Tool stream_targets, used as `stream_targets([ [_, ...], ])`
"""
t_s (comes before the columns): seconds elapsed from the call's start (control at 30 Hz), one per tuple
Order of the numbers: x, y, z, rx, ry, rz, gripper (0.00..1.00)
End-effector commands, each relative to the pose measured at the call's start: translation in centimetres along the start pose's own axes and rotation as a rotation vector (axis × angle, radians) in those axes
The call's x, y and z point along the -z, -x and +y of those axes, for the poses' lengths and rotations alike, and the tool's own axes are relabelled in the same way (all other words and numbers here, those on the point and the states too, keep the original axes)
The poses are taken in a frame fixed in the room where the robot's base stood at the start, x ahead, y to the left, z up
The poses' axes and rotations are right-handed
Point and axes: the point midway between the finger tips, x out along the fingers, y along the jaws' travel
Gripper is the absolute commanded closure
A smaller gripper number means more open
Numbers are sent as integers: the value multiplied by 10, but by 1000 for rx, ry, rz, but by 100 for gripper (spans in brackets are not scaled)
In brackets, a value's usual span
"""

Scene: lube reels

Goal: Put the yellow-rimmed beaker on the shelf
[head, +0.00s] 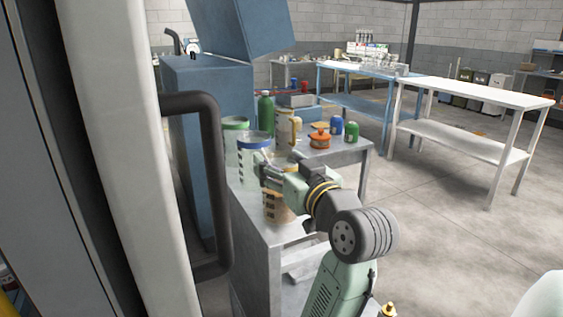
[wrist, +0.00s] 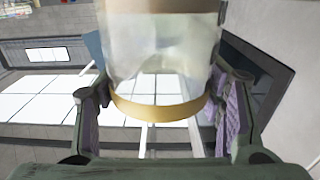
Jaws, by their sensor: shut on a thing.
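The yellow-rimmed beaker (head: 278,207) is a clear vessel with dark marks on its side, partly hidden behind my gripper (head: 268,172) in the head view. In the wrist view the beaker (wrist: 158,60) stands between the two fingers of my gripper (wrist: 162,108), with a gold band around its near end and another at the top edge. My gripper is shut on it. It is at the near part of the grey metal table (head: 255,225); I cannot tell whether its base touches the top. A white rack (head: 470,90) at the right has a lower shelf (head: 460,147), which is empty.
A blue-rimmed beaker (head: 254,150) and a green-rimmed beaker (head: 235,124) stand close behind my gripper. A yellow-handled jug (head: 285,128), green bottle (head: 265,108), orange pot (head: 320,138), blue jar (head: 337,125) and green jar (head: 352,132) stand farther back. Open floor lies right.

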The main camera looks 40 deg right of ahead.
Motion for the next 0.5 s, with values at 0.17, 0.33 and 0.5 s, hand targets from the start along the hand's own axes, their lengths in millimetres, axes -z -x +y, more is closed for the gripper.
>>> stream_targets([
  [0.17,1,0,0,0,1,3,99],
  [0.33,-3,0,0,0,0,0,36],
  [0.5,-2,0,0,0,0,0,25],
])
